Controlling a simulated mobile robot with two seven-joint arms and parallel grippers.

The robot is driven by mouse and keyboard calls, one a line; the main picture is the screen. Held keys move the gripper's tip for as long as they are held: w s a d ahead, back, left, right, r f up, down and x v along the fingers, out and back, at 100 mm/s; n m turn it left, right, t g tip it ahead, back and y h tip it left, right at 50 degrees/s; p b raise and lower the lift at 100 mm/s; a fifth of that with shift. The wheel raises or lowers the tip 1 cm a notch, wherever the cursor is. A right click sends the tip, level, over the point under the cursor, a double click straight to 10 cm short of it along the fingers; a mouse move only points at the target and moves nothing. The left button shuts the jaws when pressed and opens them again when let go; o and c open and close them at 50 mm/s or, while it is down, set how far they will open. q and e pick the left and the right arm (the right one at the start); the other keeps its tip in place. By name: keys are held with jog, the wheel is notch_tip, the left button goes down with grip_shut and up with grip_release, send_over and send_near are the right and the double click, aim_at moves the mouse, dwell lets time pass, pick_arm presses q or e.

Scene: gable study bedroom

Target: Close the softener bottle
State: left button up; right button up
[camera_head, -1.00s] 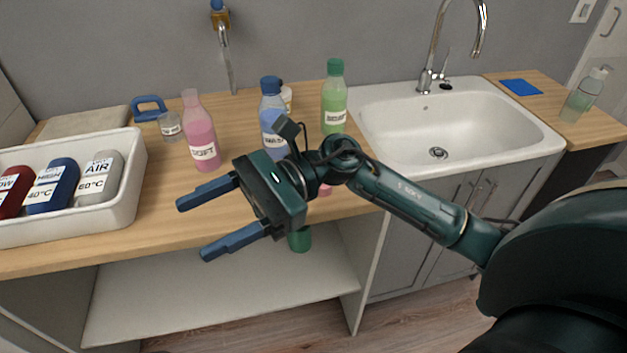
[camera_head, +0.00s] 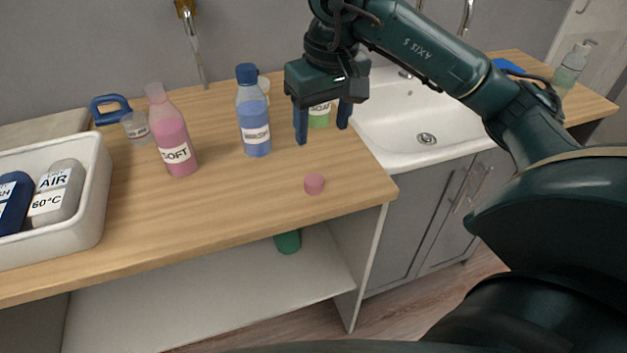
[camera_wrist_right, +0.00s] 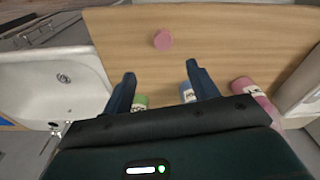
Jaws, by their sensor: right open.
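The pink softener bottle (camera_head: 176,140), labelled SOFT, stands upright on the wooden counter. Its neck shows no coloured cap. A pink cap (camera_head: 314,184) lies by itself on the counter near the front right edge; it also shows in the right wrist view (camera_wrist_right: 162,40). My right gripper (camera_head: 323,136) is open and empty, fingers pointing down, above the counter behind the cap and in front of the green bottle. In the right wrist view the cap is beyond its fingertips (camera_wrist_right: 160,76), and the softener bottle (camera_wrist_right: 256,100) is at the right. My left gripper is not in view.
A blue-capped bottle (camera_head: 254,120) stands between the softener bottle and my right gripper. A green bottle (camera_head: 319,116) is partly hidden behind the fingers. A white tray (camera_head: 94,195) with bottles is at left, the sink (camera_head: 400,130) at right. The front middle counter is clear.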

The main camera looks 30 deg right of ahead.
send_over(314, 180)
jog(key=f, duration=0.7)
jog(key=shift+s+d+f, duration=0.2)
jog(key=shift+d+f, duration=0.1)
jog(key=shift+d, duration=0.05)
jog(key=f, duration=0.3)
jog(key=f+p, duration=0.1)
jog(key=f, duration=0.1)
jog(key=shift+w+a+f, duration=0.1)
jog(key=shift+w+a, duration=0.1)
jog(key=shift+a, duration=0.1)
jog(key=shift+c, duration=0.5)
jog(key=c, duration=0.9)
jog(key=shift+c, duration=0.2)
notch_tip(314, 180, up, 10)
jog(key=shift+b, duration=0.35)
